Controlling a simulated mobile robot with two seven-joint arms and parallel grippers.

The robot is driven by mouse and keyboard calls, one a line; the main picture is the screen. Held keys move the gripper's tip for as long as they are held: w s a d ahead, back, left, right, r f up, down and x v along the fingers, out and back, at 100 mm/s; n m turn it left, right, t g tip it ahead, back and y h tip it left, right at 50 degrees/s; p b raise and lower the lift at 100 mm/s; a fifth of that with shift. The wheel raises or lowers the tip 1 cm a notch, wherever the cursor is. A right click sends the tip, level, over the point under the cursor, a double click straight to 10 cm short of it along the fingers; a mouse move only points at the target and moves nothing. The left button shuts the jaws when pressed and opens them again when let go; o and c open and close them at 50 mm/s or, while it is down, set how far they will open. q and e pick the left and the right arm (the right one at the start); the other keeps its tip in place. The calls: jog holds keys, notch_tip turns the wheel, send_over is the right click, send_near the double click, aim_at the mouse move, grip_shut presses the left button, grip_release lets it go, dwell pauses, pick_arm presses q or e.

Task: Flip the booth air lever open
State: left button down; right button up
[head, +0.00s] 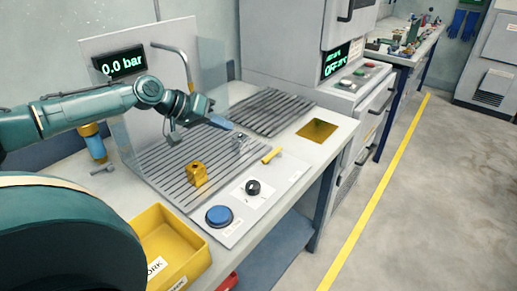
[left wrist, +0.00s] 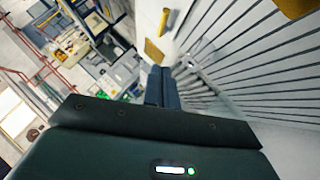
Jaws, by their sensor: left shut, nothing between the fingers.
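The likely booth air lever is a small yellow handle (head: 272,155) on the pale front panel, right of the round black knob. It also shows near the top of the left wrist view (left wrist: 164,21). The pressure display (head: 120,64) on the booth's back reads 0.0 bar. My left gripper (head: 222,123) is shut and empty above the slatted grating, left of the lever and apart from it. Its closed fingers (left wrist: 162,88) show in the left wrist view. My right gripper is not in view.
A yellow block (head: 195,173) and a small metal part (head: 239,142) sit on the left grating. A black knob (head: 253,187) and a blue button (head: 219,216) are on the front panel. A yellow bin (head: 170,235) stands front left. A square yellow-edged opening (head: 318,130) lies to the right.

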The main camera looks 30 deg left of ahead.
aim_at(272, 157)
pick_arm(q)
jog(key=shift+w, duration=0.15)
jog(key=p+x, duration=0.1)
jog(key=x, duration=0.8)
jog(key=shift+w+d+p, duration=0.25)
jog(key=shift+d+p, duration=0.1)
jog(key=shift+p, duration=0.05)
jog(key=shift+s+d+f+p, duration=0.1)
jog(key=shift+d+f, duration=0.25)
jog(key=shift+f, duration=0.3)
jog(key=shift+d+f+p, duration=0.15)
jog(key=shift+d+f, duration=0.15)
jog(key=shift+f, duration=0.3)
jog(key=shift+s+d+f+p, duration=0.1)
jog(key=shift+d+f, duration=0.25)
jog(key=shift+f, duration=0.3)
jog(key=shift+w, duration=0.1)
